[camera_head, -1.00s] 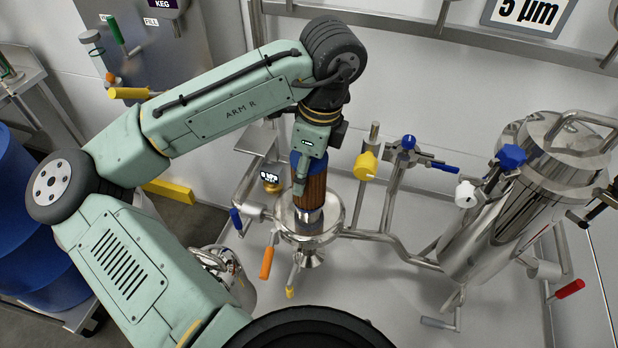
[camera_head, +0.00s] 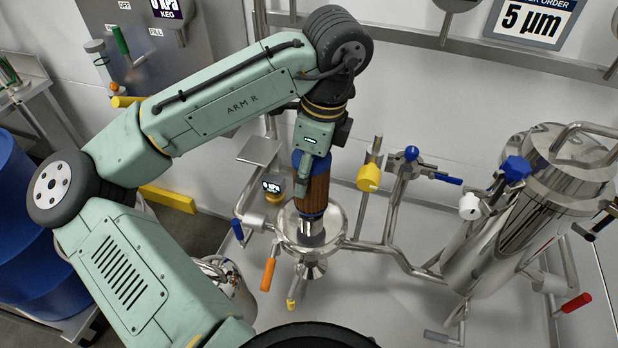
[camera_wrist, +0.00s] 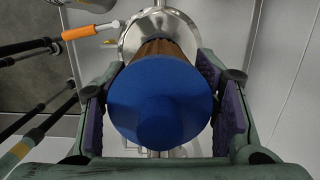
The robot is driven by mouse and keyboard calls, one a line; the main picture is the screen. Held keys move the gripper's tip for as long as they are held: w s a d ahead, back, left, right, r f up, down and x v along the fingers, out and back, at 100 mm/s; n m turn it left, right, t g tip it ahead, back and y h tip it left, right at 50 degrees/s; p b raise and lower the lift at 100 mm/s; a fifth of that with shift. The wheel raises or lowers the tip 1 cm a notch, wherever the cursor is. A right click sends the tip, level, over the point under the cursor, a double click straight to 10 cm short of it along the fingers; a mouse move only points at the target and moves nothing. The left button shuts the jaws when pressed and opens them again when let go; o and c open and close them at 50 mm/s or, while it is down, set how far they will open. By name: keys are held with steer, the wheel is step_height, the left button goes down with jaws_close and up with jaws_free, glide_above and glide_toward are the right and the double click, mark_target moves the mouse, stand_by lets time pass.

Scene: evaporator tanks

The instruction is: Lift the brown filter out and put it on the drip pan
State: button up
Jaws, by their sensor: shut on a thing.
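The brown filter (camera_head: 314,190) has a brown pleated body with blue end caps. It stands upright over the open steel housing (camera_head: 336,222). Its lower blue cap shows just above the housing, with a silver end below it at the opening. My gripper (camera_head: 312,168) is shut on the filter near its top. In the wrist view the blue top cap (camera_wrist: 160,105) sits between the two purple-padded fingers (camera_wrist: 162,110), and the round housing rim (camera_wrist: 190,30) lies below it. The drip pan cannot be clearly made out in either view.
A small flat steel plate (camera_head: 259,150) stands left of the filter. An orange handle (camera_head: 268,274), a yellow-knobbed valve (camera_head: 368,178) and blue-handled valves (camera_head: 411,153) surround the housing. A large steel tank (camera_head: 530,215) stands at right. A pressure gauge (camera_head: 272,187) is close behind the housing's left side.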

steer(key=s+r+b, duration=0.2)
steer(key=s, duration=1.4)
steer(key=shift+d+r, duration=0.25)
steer(key=shift+r, duration=0.05)
steer(key=shift+r+p, duration=1.5)
steer(key=shift+p, duration=0.45)
steer(key=shift+f+b, duration=1.6)
steer(key=shift+f, duration=0.2)
